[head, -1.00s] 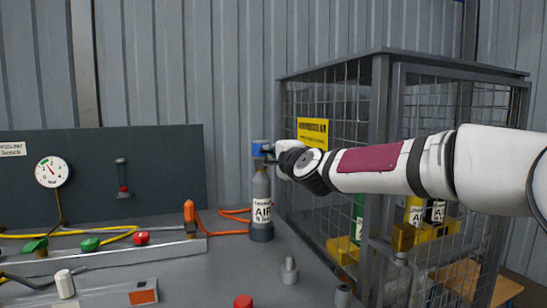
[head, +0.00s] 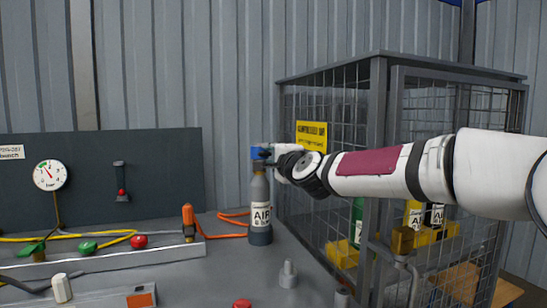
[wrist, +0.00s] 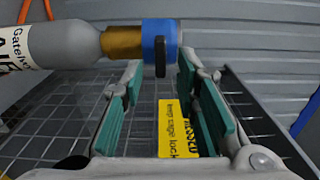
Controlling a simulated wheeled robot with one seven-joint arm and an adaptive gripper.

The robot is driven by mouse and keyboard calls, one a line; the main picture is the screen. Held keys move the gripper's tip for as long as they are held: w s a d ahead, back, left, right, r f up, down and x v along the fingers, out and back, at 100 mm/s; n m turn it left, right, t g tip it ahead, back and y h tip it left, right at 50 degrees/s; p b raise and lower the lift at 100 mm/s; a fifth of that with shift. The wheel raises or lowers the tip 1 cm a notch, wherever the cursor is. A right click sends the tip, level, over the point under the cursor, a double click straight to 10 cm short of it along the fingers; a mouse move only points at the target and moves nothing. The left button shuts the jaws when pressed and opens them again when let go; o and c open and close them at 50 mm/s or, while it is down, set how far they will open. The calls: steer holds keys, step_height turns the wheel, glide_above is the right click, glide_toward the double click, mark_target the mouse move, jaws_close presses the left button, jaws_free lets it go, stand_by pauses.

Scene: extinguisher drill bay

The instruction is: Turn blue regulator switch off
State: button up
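A grey air cylinder (head: 260,212) with a white label stands upright on the bench, near the cage. The blue regulator (head: 261,152) sits on its top. In the wrist view the cylinder lies sideways at upper left, with a brass neck (wrist: 122,42) and the blue regulator (wrist: 160,38). A dark tab (wrist: 160,57) shows on the regulator's near face. My gripper (wrist: 160,66) is open, its teal-padded fingers on either side of the tab, with nothing visibly held. In the head view my gripper (head: 277,158) is right beside the regulator; whether it touches cannot be told.
A wire cage (head: 375,150) with a yellow sign (head: 311,134) and several cylinders stands close on the right, under my arm. A dark gauge panel (head: 95,170) is at back left.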

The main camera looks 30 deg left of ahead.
steer(key=v, duration=1.2)
stand_by(0.3)
